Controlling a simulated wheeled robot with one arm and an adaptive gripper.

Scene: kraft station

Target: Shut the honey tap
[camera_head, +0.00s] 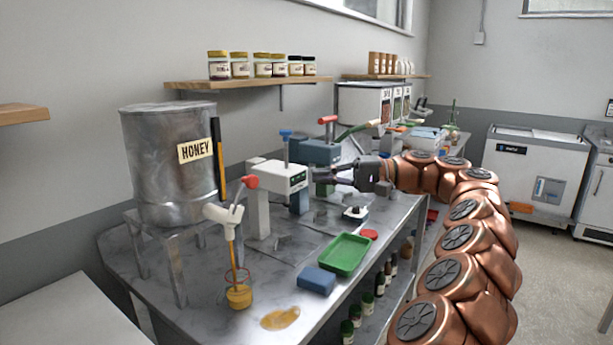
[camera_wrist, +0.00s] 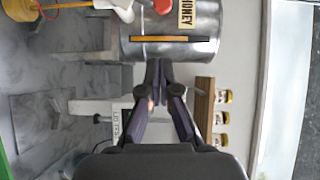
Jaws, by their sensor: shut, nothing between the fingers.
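The metal honey tank (camera_head: 170,160) stands on a grey stand at the left of the bench; it also shows in the wrist view (camera_wrist: 200,48). Its cream tap (camera_head: 224,218) has a lever with a red knob (camera_head: 250,182), raised above the spout. The red knob is at the top edge of the wrist view (camera_wrist: 163,6). A golden strand of honey (camera_head: 235,262) runs from the spout to a yellow jar (camera_head: 239,296) below. My gripper (camera_head: 318,174) is shut and empty, to the right of the lever and apart from it. Its fingertips (camera_wrist: 159,64) point toward the tank.
A white machine (camera_head: 278,178) stands between the tap and my gripper in the head view. A honey puddle (camera_head: 281,318), blue block (camera_head: 317,280) and green tray (camera_head: 346,254) lie on the bench. A shelf with jars (camera_head: 240,82) hangs above. A dark-and-yellow upright bar (camera_head: 219,160) stands beside the tank.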

